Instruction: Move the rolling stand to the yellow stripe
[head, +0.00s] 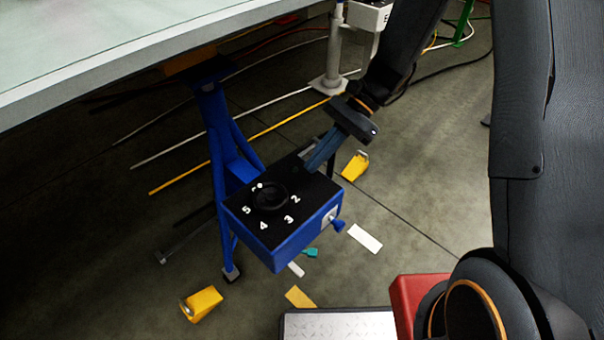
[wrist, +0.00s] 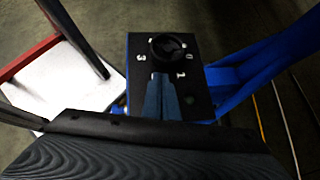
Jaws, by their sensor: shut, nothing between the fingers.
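A blue stand (head: 214,125) with splayed legs reaches under the table edge; a small dark caster shows at one foot (head: 231,273). It carries a blue box (head: 290,243) with a black top, numbers and a round black dial (head: 270,196). In the wrist view the dial (wrist: 172,46) is just beyond my fingertips. My gripper (head: 310,167) is shut and empty, its fingers over the edge of the black top; whether they touch it I cannot tell. A yellow stripe (head: 240,147) runs diagonally along the floor behind the stand.
Yellow wedges (head: 202,303) (head: 355,165) lie on the floor either side of the box. White (head: 365,239) and yellow (head: 299,297) pieces lie nearby. A pale table (head: 120,45) overhangs at upper left. A tread plate (head: 335,325) and red block (head: 415,298) are in front. Cables cross the back.

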